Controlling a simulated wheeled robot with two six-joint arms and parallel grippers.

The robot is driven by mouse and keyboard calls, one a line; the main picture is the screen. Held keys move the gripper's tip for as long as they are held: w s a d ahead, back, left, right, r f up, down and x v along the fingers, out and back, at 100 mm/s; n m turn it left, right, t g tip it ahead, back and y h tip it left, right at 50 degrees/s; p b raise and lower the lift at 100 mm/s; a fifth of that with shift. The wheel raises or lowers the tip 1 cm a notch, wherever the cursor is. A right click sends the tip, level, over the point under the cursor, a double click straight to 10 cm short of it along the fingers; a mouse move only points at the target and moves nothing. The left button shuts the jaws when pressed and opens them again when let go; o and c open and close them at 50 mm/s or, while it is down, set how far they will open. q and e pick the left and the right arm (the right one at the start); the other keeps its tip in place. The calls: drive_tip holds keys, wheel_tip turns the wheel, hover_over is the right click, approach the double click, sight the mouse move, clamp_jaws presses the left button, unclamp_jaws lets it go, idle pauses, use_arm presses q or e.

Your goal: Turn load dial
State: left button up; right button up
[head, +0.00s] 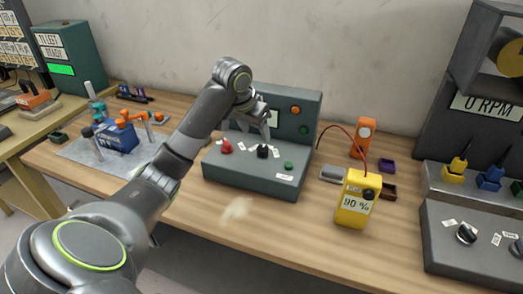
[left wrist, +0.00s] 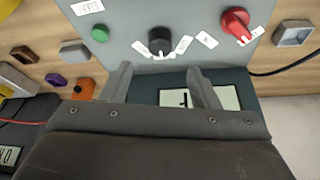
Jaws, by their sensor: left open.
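A grey-green console (head: 235,178) stands mid-table. It carries a black dial (head: 262,151), a red knob (head: 226,147) and a green button (head: 289,166). White labels surround the dial, too small to read, so I cannot tell which control is the load dial. My left gripper (head: 266,132) is above and just behind the black dial. In the left wrist view my gripper (left wrist: 160,70) is open and empty, and the black dial (left wrist: 160,40) lies just beyond and between the fingertips, seemingly apart from them. My right gripper is not in view.
A yellow meter (head: 355,200) reading 90 % stands right of the console, with an orange device (head: 363,138) behind it. A grey panel (head: 470,240) with another dial and a 0 RPM display is at the far right. A blue vise-like fixture (head: 115,137) sits left. The front tabletop is mostly clear.

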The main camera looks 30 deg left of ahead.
sight(262, 148)
use_arm(q)
drive_tip(key=x, duration=0.8)
drive_tip(key=shift+w, duration=0.1)
drive_tip(key=shift+f, duration=0.2)
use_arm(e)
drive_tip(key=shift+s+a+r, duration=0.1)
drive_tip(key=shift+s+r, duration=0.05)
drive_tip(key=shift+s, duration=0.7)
